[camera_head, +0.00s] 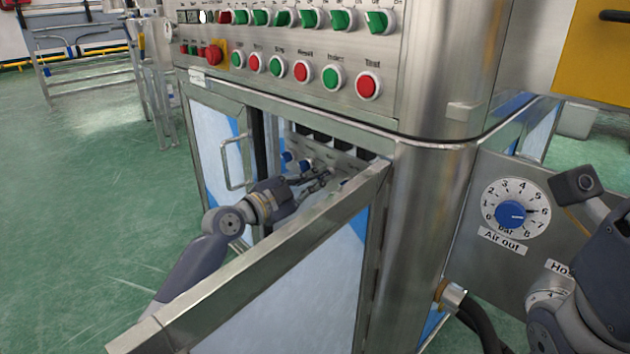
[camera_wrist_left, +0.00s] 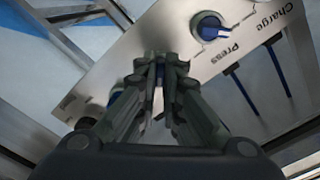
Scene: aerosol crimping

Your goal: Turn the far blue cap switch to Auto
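My left gripper (camera_head: 322,178) reaches through an open cabinet door to a panel of switches inside. In the left wrist view its two fingers (camera_wrist_left: 160,68) point at the panel with their tips close together. Bits of blue show between and behind them, so a blue switch is partly hidden there; whether they grip it is unclear. One blue switch (camera_wrist_left: 210,26) stands clear by the "Press" and "Charge" labels. Another blue one (camera_wrist_left: 116,97) shows left of the fingers. In the head view two blue switches (camera_head: 287,157) (camera_head: 306,166) sit left of the fingertips. I cannot read a cap label or "Auto".
The open cabinet door's metal edge (camera_head: 270,252) runs in front of my left arm. A door handle (camera_head: 234,163) stands to its left. Above are rows of red and green buttons (camera_head: 302,72). An "Air out" dial (camera_head: 516,213) is at the right, near my right arm.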

